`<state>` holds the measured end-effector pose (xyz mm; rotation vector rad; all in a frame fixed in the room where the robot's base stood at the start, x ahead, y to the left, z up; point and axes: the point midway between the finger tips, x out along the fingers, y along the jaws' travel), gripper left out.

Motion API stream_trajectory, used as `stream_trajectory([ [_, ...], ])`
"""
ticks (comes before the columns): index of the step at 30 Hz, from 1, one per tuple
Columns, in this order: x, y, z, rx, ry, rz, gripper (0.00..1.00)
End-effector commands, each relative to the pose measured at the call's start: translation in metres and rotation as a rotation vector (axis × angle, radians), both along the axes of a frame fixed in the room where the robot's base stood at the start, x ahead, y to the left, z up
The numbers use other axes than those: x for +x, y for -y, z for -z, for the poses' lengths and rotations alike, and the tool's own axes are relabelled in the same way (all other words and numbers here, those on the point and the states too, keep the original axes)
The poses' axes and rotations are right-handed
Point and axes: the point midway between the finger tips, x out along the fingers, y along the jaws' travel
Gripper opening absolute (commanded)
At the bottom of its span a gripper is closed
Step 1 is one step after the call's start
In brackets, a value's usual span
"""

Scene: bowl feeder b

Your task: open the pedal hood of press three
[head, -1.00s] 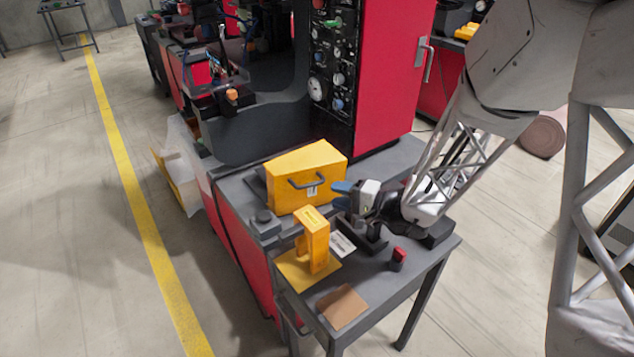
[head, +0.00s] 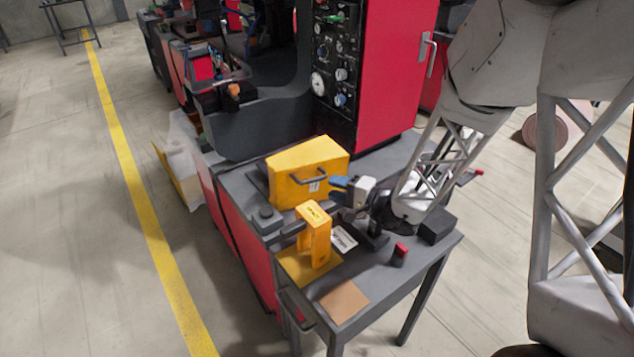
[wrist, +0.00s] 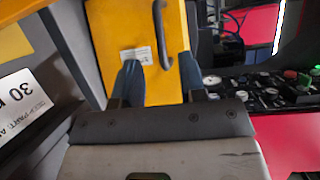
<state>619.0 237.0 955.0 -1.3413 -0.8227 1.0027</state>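The yellow pedal hood (head: 330,160) stands closed on the grey bench, with a dark grey bar handle (head: 308,178) and a small white label on its front face. My gripper (head: 338,183) is just right of the handle in the head view, its blue fingers pointing at the hood's front. In the wrist view my gripper (wrist: 160,80) is open, with the hood face (wrist: 134,25) and its label showing between the fingers. The handle (wrist: 159,30) lies beyond the fingertips, nearer the right one. Nothing is between the fingers. Whether a fingertip touches the hood is unclear.
A yellow upright stand (head: 314,240) is close in front of the hood, left of my gripper. A red-topped block (head: 400,254) and a brown pad (head: 343,301) lie nearer the front edge. The red press cabinet (head: 398,75) rises behind.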

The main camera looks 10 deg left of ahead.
Motion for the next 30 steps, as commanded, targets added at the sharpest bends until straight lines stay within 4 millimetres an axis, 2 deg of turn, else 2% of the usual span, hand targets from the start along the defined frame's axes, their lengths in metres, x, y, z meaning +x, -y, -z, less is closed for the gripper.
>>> stream_trajectory([
  [15, 0.019, -0.048, 0.005, 0.0, -0.001, -0.001, 0.38],
  [21, 0.022, -0.056, 0.005, 0.0, 0.0, 0.0, 0.38],
  [30, 0.023, -0.056, 0.005, 0.0, 0.0, 0.0, 0.38],
])
